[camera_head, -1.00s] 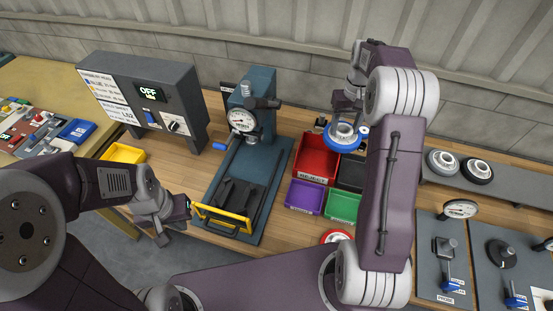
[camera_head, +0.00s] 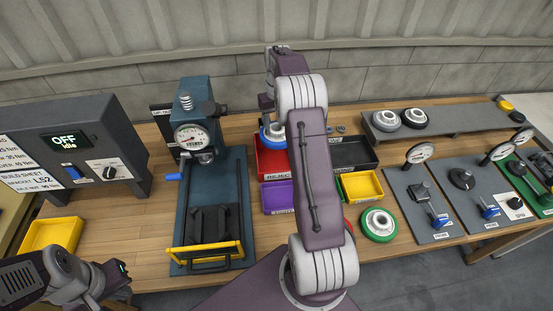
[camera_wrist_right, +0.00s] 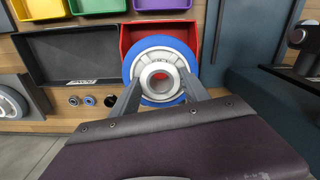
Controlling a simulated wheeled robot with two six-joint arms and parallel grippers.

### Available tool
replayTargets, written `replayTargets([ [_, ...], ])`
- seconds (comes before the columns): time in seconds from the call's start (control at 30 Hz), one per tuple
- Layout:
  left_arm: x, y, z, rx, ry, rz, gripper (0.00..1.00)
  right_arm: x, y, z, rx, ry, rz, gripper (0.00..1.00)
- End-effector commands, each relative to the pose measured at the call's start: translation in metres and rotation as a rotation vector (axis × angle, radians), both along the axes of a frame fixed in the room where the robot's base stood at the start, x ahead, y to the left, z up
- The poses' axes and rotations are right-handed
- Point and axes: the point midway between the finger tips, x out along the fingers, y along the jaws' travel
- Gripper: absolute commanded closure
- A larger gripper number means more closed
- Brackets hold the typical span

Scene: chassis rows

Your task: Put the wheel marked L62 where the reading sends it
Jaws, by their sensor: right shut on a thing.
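My right gripper (camera_wrist_right: 160,98) is shut on a wheel with a blue rim (camera_wrist_right: 148,45) and grey hub. In the head view the blue wheel (camera_head: 272,134) is at the back of the red bin (camera_head: 273,160), partly hidden by my arm. The wrist view shows the red bin (camera_wrist_right: 194,30) behind the wheel; I cannot tell how high the wheel is above it. No L62 mark is legible on the wheel. The dial press (camera_head: 192,137) stands left of the bins. The grey box's display (camera_head: 67,143) reads OFF, Idle. My left gripper (camera_head: 122,275) is at lower left, its jaws unclear.
A purple bin (camera_head: 277,198), black tray (camera_head: 352,153) and yellow bin (camera_head: 361,186) surround the red one. A green-rimmed wheel (camera_head: 379,224) lies in front. Two grey wheels (camera_head: 385,121) sit on a shelf. Gauge stations (camera_head: 423,205) stand at right. Another yellow bin (camera_head: 52,236) is at left.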

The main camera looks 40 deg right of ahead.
Motion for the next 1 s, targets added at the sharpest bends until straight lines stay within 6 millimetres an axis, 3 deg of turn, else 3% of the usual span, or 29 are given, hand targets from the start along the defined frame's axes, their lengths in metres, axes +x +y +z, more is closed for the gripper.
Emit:
replayTargets([
  [0.1, 0.000, 0.000, -0.001, 0.000, 0.000, 0.000, 1.00, -0.001, 0.001, -0.040, 0.003, 0.005, 0.000, 1.00],
  [0.3, 0.000, 0.000, 0.002, 0.000, 0.000, 0.000, 1.00, -0.001, 0.000, -0.089, 0.001, 0.003, 0.000, 1.00],
  [0.6, 0.000, 0.000, 0.003, 0.000, 0.000, 0.000, 1.00, 0.000, 0.000, -0.107, 0.000, 0.001, 0.000, 1.00],
  [0.8, 0.000, 0.000, 0.006, 0.000, 0.000, 0.000, 1.00, 0.000, 0.000, -0.138, 0.001, 0.002, 0.000, 1.00],
  [1.0, 0.000, 0.000, 0.006, 0.000, 0.000, 0.000, 1.00, 0.000, 0.000, -0.140, -0.001, -0.002, 0.001, 1.00],
])
